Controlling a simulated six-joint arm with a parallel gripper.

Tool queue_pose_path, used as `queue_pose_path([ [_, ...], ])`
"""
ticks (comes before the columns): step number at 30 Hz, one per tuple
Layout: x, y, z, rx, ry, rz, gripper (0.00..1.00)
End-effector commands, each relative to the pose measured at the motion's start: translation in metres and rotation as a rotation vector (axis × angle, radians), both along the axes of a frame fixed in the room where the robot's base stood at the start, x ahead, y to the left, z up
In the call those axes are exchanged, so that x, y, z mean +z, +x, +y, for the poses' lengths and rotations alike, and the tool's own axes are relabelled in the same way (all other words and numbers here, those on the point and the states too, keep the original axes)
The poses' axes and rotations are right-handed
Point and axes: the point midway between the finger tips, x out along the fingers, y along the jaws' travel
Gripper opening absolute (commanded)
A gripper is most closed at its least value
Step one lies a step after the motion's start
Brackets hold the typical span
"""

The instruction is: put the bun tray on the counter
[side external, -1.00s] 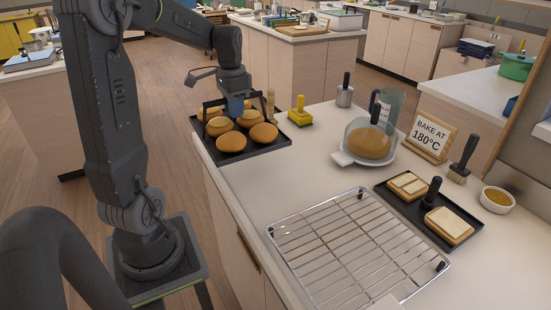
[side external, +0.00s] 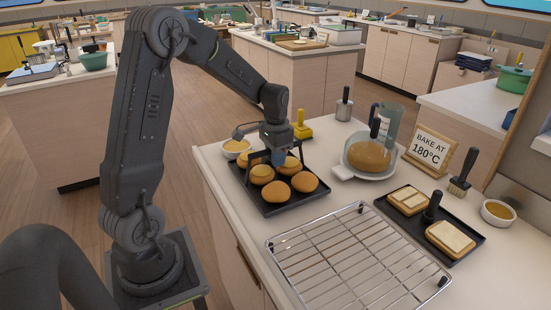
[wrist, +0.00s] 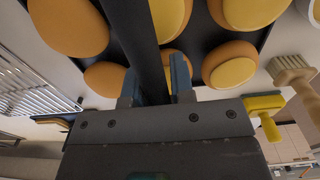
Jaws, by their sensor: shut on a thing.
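The bun tray (side external: 270,209) is black with an overhead handle (side external: 252,157) and carries several golden-brown buns. In the wrist view the blue fingers (wrist: 154,88) stand on either side of the dark handle bar (wrist: 143,35), with buns beneath. The gripper hides part of the far buns.
A wire rack (side external: 350,255) lies close in front. A domed loaf (side external: 370,157), a sign (side external: 430,150) and a tray of slices (side external: 470,240) are to the right. Behind stand a small bowl (side external: 236,149), a yellow-handled tool (side external: 303,128) and a metal pot (side external: 344,108).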

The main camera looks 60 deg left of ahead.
Motion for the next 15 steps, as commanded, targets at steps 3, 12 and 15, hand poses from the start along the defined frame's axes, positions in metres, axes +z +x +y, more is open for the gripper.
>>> queue_pose_path([
  [3, -0.0060, 0.0003, 0.0003, 0.001, 0.001, -0.002, 0.00],
  [12, -0.0069, 0.0004, 0.0005, 0.001, 0.001, -0.003, 0.00],
  [15, -0.0103, -0.0002, 0.0003, 0.000, 0.000, -0.001, 0.24],
])
